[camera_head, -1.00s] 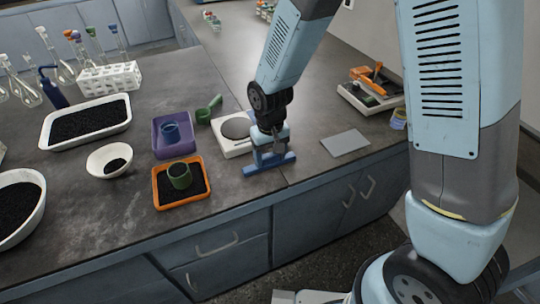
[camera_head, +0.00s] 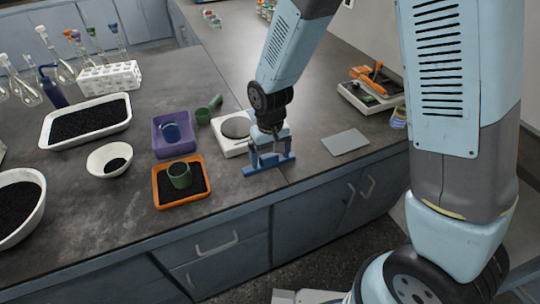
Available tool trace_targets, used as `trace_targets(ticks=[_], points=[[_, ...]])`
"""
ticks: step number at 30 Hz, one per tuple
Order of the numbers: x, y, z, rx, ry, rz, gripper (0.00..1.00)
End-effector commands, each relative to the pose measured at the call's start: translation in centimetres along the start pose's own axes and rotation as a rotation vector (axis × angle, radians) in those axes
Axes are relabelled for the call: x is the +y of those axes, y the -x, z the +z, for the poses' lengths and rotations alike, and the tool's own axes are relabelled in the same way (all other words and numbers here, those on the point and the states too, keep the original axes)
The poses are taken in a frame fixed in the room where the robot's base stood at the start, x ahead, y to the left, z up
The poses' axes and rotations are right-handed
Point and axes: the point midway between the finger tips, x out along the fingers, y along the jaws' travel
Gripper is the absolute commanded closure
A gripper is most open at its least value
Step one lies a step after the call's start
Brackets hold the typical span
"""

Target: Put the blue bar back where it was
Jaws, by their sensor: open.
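The blue bar (camera_head: 267,166) lies on the dark worktop near its front edge, just in front of the white scale. My gripper (camera_head: 268,157) points down right over the bar, its fingers spread apart along it. The fingers are open and reach down to the bar; whether they touch it I cannot tell. The bar's middle is partly hidden by the gripper.
The scale (camera_head: 225,150) stands directly behind the bar. A grey plate (camera_head: 345,142) lies to the right. An orange tray (camera_head: 160,203) with a green cup (camera_head: 180,176) and a purple tray (camera_head: 160,150) stand to the left. Worktop between bar and grey plate is clear.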

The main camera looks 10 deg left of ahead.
Motion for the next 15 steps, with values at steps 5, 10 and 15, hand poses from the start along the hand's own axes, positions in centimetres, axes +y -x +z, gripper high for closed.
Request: trace_targets(ticks=[5,10,15], points=[[0.0,2.1,-0.1,0.004,0.000,-0.001,0.07],[0.0,5.0,-0.1,0.005,0.000,-0.001,0.07],[0.0,8.0,-0.1,0.004,0.000,-0.001,0.07]])
